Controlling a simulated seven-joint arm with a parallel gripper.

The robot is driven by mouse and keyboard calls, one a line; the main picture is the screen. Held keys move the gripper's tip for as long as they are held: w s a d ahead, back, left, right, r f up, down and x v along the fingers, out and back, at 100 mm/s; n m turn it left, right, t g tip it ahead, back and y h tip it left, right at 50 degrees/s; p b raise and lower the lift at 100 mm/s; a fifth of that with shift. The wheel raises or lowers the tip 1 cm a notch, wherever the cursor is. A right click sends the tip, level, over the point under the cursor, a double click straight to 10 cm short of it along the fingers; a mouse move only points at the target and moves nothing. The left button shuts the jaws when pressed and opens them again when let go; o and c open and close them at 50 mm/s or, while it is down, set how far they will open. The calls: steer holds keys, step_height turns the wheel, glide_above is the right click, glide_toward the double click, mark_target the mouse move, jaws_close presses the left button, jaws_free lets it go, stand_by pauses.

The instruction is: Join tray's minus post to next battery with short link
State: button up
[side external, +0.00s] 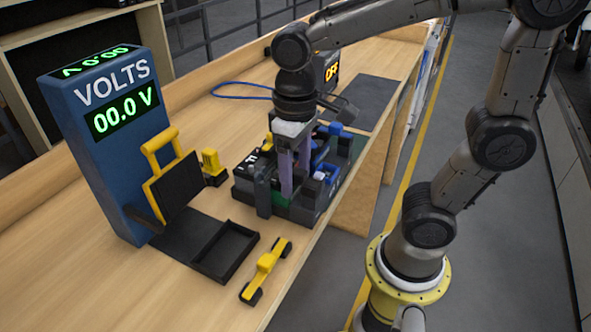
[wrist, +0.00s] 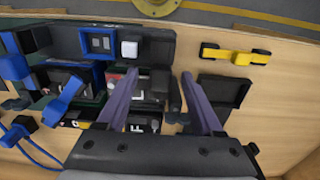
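The battery tray (side external: 296,213) stands near the table's front edge, holding dark batteries (wrist: 140,122) with white lettering and several blue-and-black pieces (wrist: 63,98). My gripper (side external: 295,190) has purple fingers pointing down at the tray. In the wrist view the fingers of my gripper (wrist: 160,103) are wide apart, with a dark upright part between them; I see no grip on it. A yellow link with black ends (side external: 266,270) lies on the bare table; it also shows in the wrist view (wrist: 237,56). I cannot tell which post is the minus one.
A blue meter (side external: 110,150) reads 00.0 V. A yellow-handled black lever (side external: 175,185) and a shallow black tray (side external: 228,250) stand before it. A small yellow piece (side external: 212,167) is close by. A box reading OFF (side external: 326,68) and a blue cable (side external: 235,84) are behind.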

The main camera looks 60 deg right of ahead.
step_height(320, 180, up, 14)
stand_by(0.7)
steer(key=s+d+f+m+t, duration=0.1)
steer(key=s+d+f+t, duration=0.1)
steer(key=s+d+f, duration=0.3)
step_height(320, 180, down, 6)
steer(key=s+n+t, duration=0.1)
steer(key=s+t, duration=0.1)
steer(key=t, duration=0.1)
steer(key=shift+t, duration=0.3)
